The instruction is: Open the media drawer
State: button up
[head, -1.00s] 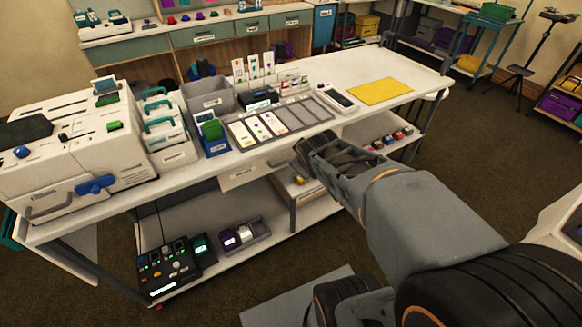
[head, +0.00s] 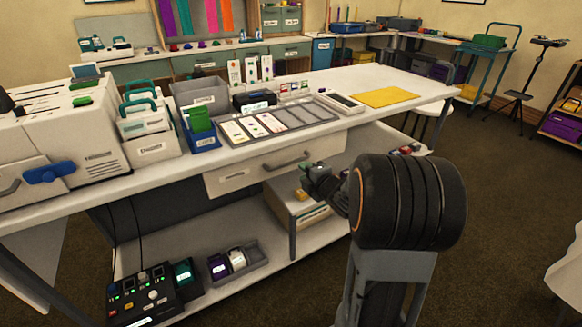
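The white drawer (head: 230,176) with a small label and a dark bar handle (head: 288,161) sits under the top of the white table, below the card tray. Its front looks flush with the table; I see no gap. I cannot read its label clearly. My gripper (head: 312,180) is just below and to the right of the handle, in front of the table, and appears apart from it. My dark wrist hides part of the gripper, and the fingers are too small to show whether they are open or shut.
The table top (head: 400,75) holds a large white machine (head: 60,145), caddies, a grey bin (head: 200,97), a card tray (head: 280,122) and a yellow sheet (head: 388,97). The lower shelf carries a black control box (head: 150,296) and a small tray (head: 240,262).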

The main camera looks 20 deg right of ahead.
aim_at(291, 163)
jog(key=b+x, duration=0.1)
jog(key=x, duration=0.8)
jog(key=shift+w, duration=0.1)
grip_shut()
dwell(0.4)
